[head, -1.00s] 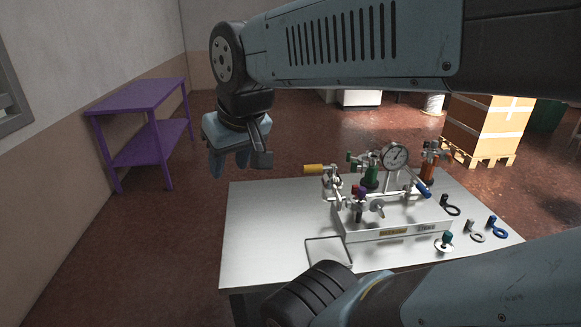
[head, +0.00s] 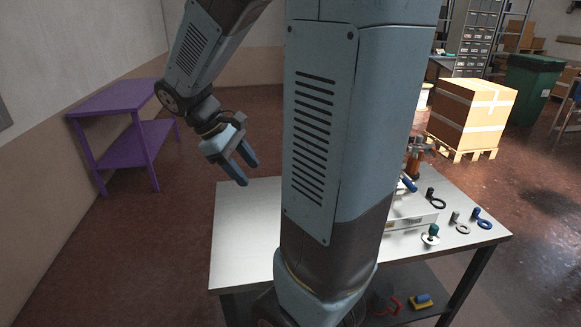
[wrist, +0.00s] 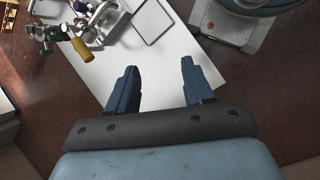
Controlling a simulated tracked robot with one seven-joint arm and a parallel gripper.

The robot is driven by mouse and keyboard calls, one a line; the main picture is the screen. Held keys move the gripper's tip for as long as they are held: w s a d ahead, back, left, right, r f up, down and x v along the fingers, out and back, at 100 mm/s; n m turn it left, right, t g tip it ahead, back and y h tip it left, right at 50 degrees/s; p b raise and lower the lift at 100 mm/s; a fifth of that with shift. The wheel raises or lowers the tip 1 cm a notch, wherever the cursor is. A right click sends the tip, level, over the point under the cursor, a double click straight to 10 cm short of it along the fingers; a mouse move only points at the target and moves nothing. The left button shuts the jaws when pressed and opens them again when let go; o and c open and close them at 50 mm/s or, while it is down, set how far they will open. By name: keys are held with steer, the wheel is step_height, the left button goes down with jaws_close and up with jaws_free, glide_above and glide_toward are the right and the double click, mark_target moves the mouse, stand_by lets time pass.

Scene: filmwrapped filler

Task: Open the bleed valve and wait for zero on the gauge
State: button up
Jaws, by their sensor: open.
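My gripper (head: 248,174) is open and empty, above the left part of the steel table (head: 245,215). In the wrist view its two blue fingers (wrist: 158,66) stand apart over bare tabletop. The valve rig is mostly hidden behind my arm in the head view; the right end of its pale base (head: 412,219), a blue handle (head: 409,184) and a copper-brown cylinder (head: 415,162) show. In the wrist view, a yellow handle (wrist: 81,48) and metal pipework lie at upper left, apart from the fingers. The gauge dial is hidden in the head view, so its reading cannot be seen. I cannot tell which part is the bleed valve.
Black (head: 438,203), grey (head: 462,229) and blue (head: 484,224) ringed pieces and a green-topped piece (head: 432,231) lie at the table's right. A purple table (head: 118,100) stands at left. A carton on a pallet (head: 470,110) stands behind. The table's left part is clear.

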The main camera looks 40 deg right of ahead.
steer(key=w+d+f+n+g+h, duration=0.7)
steer(key=w+d+f+n+h, duration=0.25)
steer(key=w, duration=0.25)
steer(key=shift+m+t+h, duration=0.35)
steer(key=shift+t+h, duration=0.05)
steer(key=shift+h, duration=0.05)
steer(key=x, duration=1.3)
steer(key=shift+s+a+f, duration=0.1)
steer(key=shift+s+f, duration=0.1)
steer(key=shift+s, duration=0.1)
steer(key=shift+c, duration=0.5)
jaws_close()
